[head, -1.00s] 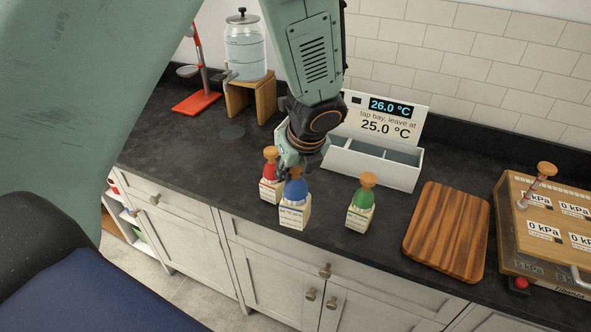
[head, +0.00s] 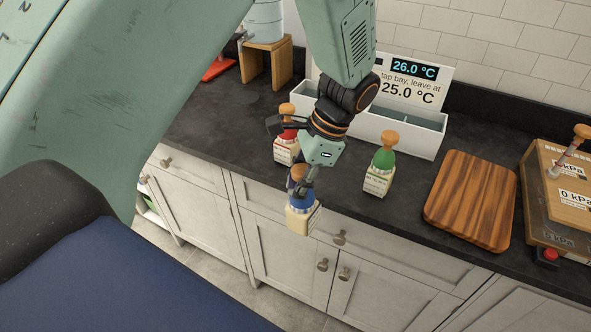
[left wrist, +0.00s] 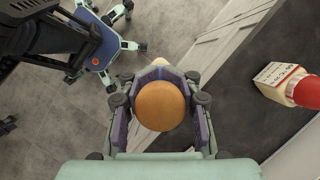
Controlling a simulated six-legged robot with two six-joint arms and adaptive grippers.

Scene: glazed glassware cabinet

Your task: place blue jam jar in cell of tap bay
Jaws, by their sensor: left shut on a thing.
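The blue jam jar (head: 301,218) has a blue top, a cream label and an orange-brown knob. My left gripper (head: 299,186) is shut on it and holds it upright in front of the counter's front edge. In the left wrist view the round knob (left wrist: 161,106) sits between the fingers and hides most of the jar. The tap bay (head: 404,137) is a white divided box at the back of the counter, with a sign reading 26.0 °C and "leave at 25.0 °C". My arm hides part of its left side. My right gripper is not in view.
A red jar (head: 284,150) stands behind the held jar, and a green jar (head: 380,170) stands to the right. A wooden board (head: 472,200) and a box with kPa labels (head: 560,205) lie farther right. A wooden stand (head: 265,65) is at the back left.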

